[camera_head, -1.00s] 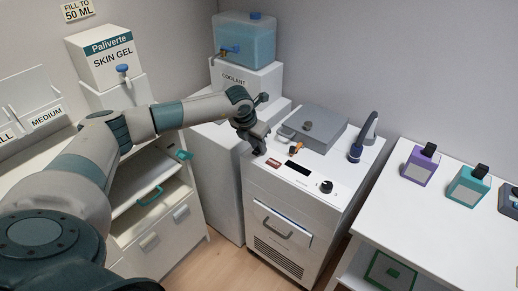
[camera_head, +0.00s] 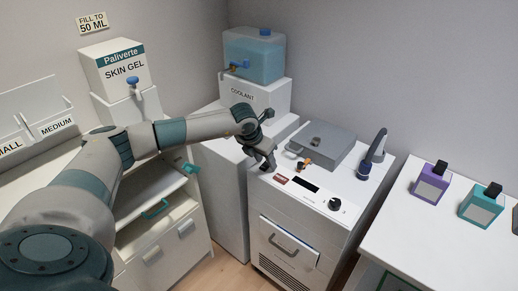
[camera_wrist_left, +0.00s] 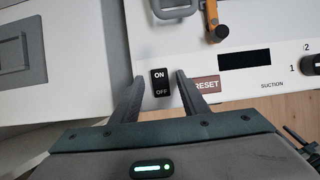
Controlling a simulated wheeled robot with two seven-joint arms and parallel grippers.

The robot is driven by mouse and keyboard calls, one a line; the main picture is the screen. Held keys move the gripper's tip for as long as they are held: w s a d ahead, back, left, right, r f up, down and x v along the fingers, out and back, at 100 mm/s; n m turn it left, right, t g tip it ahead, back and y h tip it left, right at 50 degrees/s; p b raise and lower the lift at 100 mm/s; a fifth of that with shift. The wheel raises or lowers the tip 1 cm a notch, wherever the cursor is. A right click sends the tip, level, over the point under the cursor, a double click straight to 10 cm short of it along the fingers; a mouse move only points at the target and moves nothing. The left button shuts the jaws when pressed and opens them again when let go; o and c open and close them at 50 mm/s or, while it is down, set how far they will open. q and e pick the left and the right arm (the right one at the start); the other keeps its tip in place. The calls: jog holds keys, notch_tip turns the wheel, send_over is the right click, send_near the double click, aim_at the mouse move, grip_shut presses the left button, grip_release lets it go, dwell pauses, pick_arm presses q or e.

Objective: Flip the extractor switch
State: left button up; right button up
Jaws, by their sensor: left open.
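A black rocker switch marked ON and OFF (camera_wrist_left: 160,82) is on the white top panel of the extractor machine (camera_head: 316,215). In the left wrist view it lies between the two fingers of my left gripper (camera_wrist_left: 158,88), near the fingertips. The fingers are apart and hold nothing. In the head view my left gripper (camera_head: 263,160) is over the left end of the panel, pointing down, and hides the switch. I cannot tell whether the fingers touch the panel. My right gripper is not in view.
Beside the switch are a red RESET label (camera_wrist_left: 206,85), a dark display (camera_wrist_left: 245,60) and a SUCTION knob (camera_head: 334,204). An orange latch (camera_wrist_left: 216,28) and a grey lid (camera_head: 322,146) are behind. A hose nozzle (camera_head: 374,157) stands right. The coolant tank (camera_head: 254,58) is behind the arm.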

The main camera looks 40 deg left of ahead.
pick_arm(q)
jog(key=shift+s+r, duration=0.3)
jog(key=shift+r, duration=0.3)
jog(key=b+v, duration=0.2)
jog(key=v, duration=1.4)
jog(key=shift+b, duration=0.4)
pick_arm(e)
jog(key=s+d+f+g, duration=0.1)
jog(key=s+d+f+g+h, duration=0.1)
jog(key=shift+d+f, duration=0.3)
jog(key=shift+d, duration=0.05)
pick_arm(q)
jog(key=shift+w+f, duration=0.1)
jog(key=shift+f, duration=0.05)
